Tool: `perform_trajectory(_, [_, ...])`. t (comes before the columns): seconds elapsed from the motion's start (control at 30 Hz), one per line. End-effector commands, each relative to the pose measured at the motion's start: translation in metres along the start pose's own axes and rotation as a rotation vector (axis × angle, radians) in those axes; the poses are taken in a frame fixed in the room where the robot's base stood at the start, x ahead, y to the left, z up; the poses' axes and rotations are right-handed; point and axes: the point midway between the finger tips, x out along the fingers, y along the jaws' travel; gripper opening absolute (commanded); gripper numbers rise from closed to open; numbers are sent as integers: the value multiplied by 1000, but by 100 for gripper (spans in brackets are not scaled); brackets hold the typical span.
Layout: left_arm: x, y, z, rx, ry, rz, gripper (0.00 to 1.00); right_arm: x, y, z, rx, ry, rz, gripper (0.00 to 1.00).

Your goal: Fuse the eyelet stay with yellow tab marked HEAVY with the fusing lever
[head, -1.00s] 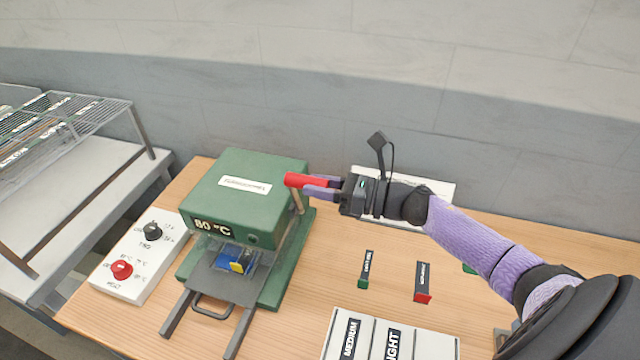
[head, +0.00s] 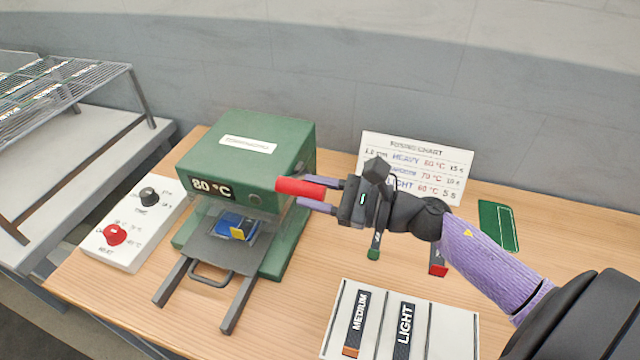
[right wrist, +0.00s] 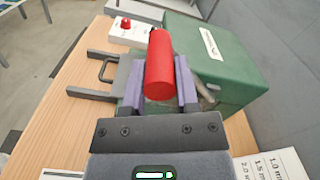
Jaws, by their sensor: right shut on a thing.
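The green press (head: 250,150) stands on the table and its display reads 80 °C. The fusing lever's red handle (head: 301,187) is at the press's right side. My right gripper (head: 318,193) is shut on that handle, and the handle also shows between the fingers in the right wrist view (right wrist: 159,65). The stay with its yellow tab (head: 238,233) lies with a blue piece on the grey sliding tray (head: 205,254), at the press mouth. The word on the tab cannot be read. My left gripper is not in view.
A white control box (head: 135,225) with black and red knobs stands left of the press. A fusing chart (head: 415,165) stands behind my right arm. A white holder (head: 383,320) with MEDIUM and LIGHT pieces lies in front. A wire rack (head: 60,95) is at far left.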

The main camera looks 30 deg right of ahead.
Motion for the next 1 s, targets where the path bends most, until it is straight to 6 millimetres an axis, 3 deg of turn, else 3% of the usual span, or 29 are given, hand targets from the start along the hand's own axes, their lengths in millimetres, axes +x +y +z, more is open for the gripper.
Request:
perform_trajectory(0.03, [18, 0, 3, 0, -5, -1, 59, 0, 10, -12, -38, 0, 1, 0])
perform_trajectory(0.1, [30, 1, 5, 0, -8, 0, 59, 0, 18, -19, -101, 1, 1, 0])
perform_trajectory(0.5, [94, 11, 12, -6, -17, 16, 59, 0, 47, -48, -401, 0, 1, 0])
perform_trajectory(0.7, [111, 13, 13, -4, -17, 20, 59, 0, 52, -56, -487, 1, 2, 0])
perform_trajectory(1.0, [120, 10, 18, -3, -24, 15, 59, 0, 55, -59, -539, 0, 2, 0])
